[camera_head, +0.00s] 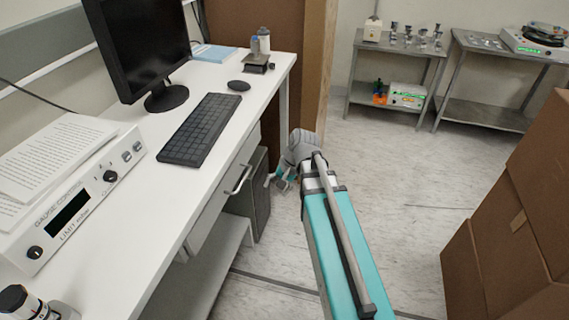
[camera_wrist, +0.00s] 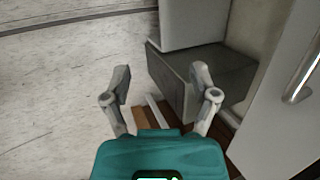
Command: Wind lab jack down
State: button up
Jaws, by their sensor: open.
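A small dark stand (camera_head: 257,66) at the far right end of the white desk looks like the lab jack; it is too small to tell its knob or height. Two small bottles (camera_head: 260,42) stand on or just behind it. My gripper (camera_head: 283,183) is low beside the desk, below the desktop and well apart from the stand. In the wrist view my gripper (camera_wrist: 161,72) has its two fingers spread with nothing between them. The stand is not in the wrist view.
The desk (camera_head: 215,75) holds a monitor (camera_head: 146,45), keyboard (camera_head: 201,129), mouse (camera_head: 239,86) and gauge controller (camera_head: 75,205). A drawer handle (camera_head: 238,179) sticks out near my arm. A dark grey case (camera_wrist: 190,75) stands under the desk. Brown boxes (camera_head: 510,230) stand right; floor between is clear.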

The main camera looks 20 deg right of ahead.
jog(key=s+a+f+n+h, duration=0.1)
jog(key=s+n+h, duration=0.4)
jog(key=s+n, duration=0.1)
jog(key=shift+s+a+f+g, duration=0.25)
jog(key=shift+a+f+g, duration=0.1)
jog(key=shift+a+g, duration=0.05)
jog(key=shift+c, duration=1.3)
jog(key=shift+d, duration=0.1)
jog(key=shift+d, duration=0.1)
